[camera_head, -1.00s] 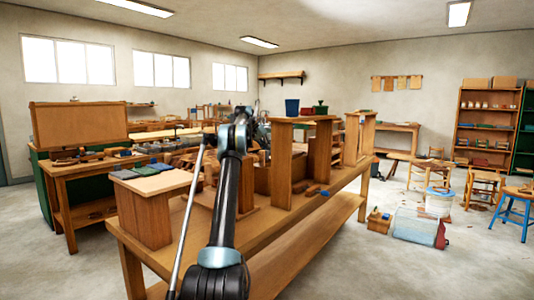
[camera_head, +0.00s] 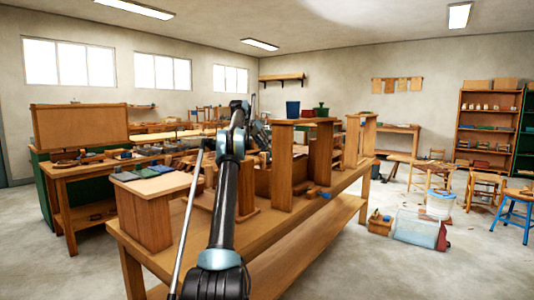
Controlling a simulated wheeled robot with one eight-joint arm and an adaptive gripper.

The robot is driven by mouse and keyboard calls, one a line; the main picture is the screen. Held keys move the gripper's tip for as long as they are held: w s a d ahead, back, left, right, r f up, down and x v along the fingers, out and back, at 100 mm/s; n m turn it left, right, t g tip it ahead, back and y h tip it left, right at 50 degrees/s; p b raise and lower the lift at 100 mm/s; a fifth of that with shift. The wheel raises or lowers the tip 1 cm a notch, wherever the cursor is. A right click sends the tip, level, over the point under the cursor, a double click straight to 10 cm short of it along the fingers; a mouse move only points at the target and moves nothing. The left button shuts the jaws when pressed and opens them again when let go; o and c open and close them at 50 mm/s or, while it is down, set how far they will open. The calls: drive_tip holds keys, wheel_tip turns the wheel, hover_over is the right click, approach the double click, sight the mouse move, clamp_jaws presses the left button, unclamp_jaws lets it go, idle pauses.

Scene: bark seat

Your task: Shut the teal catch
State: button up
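My arm (camera_head: 224,205) reaches up from the bottom middle over the wooden workbench (camera_head: 278,240). Its far joints (camera_head: 239,112) stand above the bench, left of a wooden stand with a flat top (camera_head: 283,165). My gripper's fingers cannot be made out; the far end of the arm is small and runs into the dark clutter behind it. I cannot pick out a teal catch in this view; it may be hidden behind my arm or too small to see.
A wooden block with colored sample tiles (camera_head: 148,210) stands on the bench's near left end. A blue bin (camera_head: 292,109) and a small green object (camera_head: 320,109) sit on the stand's top.

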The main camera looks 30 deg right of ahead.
drive_tip(key=shift+v, duration=1.35)
